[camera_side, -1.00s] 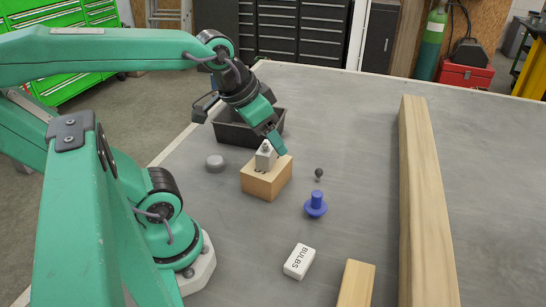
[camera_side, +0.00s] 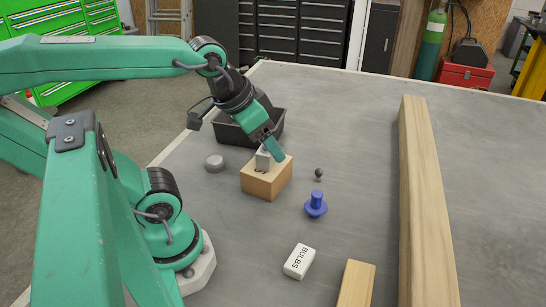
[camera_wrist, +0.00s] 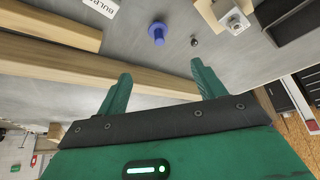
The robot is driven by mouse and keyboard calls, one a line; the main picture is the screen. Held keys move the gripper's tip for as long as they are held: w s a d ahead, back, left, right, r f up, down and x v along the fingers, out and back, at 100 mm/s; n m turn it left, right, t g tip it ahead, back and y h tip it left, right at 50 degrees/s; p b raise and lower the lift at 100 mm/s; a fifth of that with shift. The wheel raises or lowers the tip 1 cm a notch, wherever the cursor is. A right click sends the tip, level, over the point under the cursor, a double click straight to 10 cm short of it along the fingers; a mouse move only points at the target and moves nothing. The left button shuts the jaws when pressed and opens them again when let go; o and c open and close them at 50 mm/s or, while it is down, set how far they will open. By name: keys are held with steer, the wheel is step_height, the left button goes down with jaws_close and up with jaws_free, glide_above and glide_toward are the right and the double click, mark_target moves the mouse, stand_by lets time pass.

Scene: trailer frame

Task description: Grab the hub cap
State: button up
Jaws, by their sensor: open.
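A low grey round cap (camera_side: 214,162), which looks like the hub cap, lies flat on the bench left of the wooden block in the side view. The wrist view does not show it. My gripper (camera_side: 274,150) is open and empty, pointing down to the right. In the side view its fingers overlap the wooden block and partly hide the metal piece on it; I cannot tell the gap in depth. In the wrist view the two fingers (camera_wrist: 160,68) are spread apart with nothing between them.
A wooden block (camera_side: 266,183) carries a metal piece (camera_side: 262,160). Behind it is a black bin (camera_side: 232,134). To the right are a small dark ball (camera_side: 318,173), a blue flanged plug (camera_side: 316,204), a white BULBS box (camera_side: 299,261) and a long timber beam (camera_side: 425,200).

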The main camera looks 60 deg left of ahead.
steer(key=shift+o, duration=0.8)
steer(key=shift+w+a, duration=0.1)
steer(key=m+g, duration=0.6)
steer(key=m, duration=0.3)
glide_above(214, 158)
steer(key=f, duration=1.6)
steer(key=shift+d+f, duration=0.1)
steer(key=shift+d, duration=0.1)
steer(key=shift+a+f, duration=0.15)
steer(key=shift+f, duration=1.3)
